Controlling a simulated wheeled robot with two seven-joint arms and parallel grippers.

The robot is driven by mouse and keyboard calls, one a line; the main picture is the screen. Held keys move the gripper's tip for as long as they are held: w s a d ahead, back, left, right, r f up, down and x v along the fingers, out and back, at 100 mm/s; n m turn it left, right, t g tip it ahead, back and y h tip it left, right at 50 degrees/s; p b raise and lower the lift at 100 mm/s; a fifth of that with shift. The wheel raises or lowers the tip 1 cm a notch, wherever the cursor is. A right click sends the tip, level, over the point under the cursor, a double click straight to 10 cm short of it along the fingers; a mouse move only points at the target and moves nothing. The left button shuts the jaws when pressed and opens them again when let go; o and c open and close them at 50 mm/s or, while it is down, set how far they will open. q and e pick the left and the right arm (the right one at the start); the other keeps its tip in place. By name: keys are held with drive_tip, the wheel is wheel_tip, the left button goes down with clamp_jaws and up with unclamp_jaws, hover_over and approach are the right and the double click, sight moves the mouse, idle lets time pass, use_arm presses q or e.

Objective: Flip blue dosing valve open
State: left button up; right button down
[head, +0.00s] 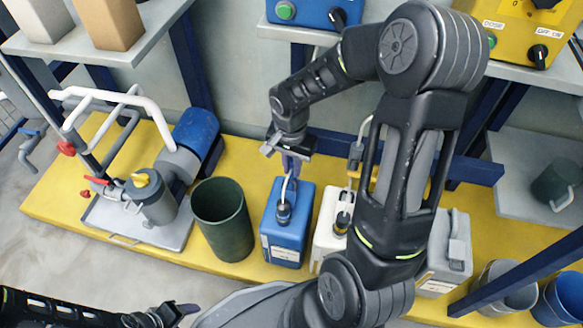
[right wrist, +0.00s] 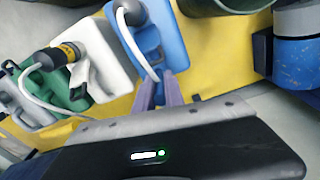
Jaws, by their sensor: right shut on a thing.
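The blue canister (head: 272,250) stands on the yellow platform, with a white hose (head: 287,187) rising from its dark cap. My right gripper (head: 291,165) is at the hose's upper end, above the canister. In the right wrist view its purple fingers (right wrist: 159,92) are close together around the hose end, with the blue canister (right wrist: 160,35) behind them. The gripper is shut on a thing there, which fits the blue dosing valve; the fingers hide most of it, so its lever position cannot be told. My left gripper (head: 182,311) is low at the left, away from the canisters; its opening is unclear.
A white canister (head: 325,233) with its own hose stands right of the blue one, partly behind my right arm. A dark green bin (head: 222,220) stands left. A pump with a blue motor (head: 196,130) is farther left. Control boxes (head: 315,12) sit on the shelf above.

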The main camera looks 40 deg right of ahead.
drive_tip(key=c, duration=1.4)
unclamp_jaws()
drive_tip(key=shift+c, duration=0.2)
drive_tip(key=shift+r, duration=0.1)
wheel_tip(320, 180, up, 8)
drive_tip(key=p, duration=0.3)
drive_tip(key=shift+a, duration=0.1)
drive_tip(key=shift+f, duration=0.2)
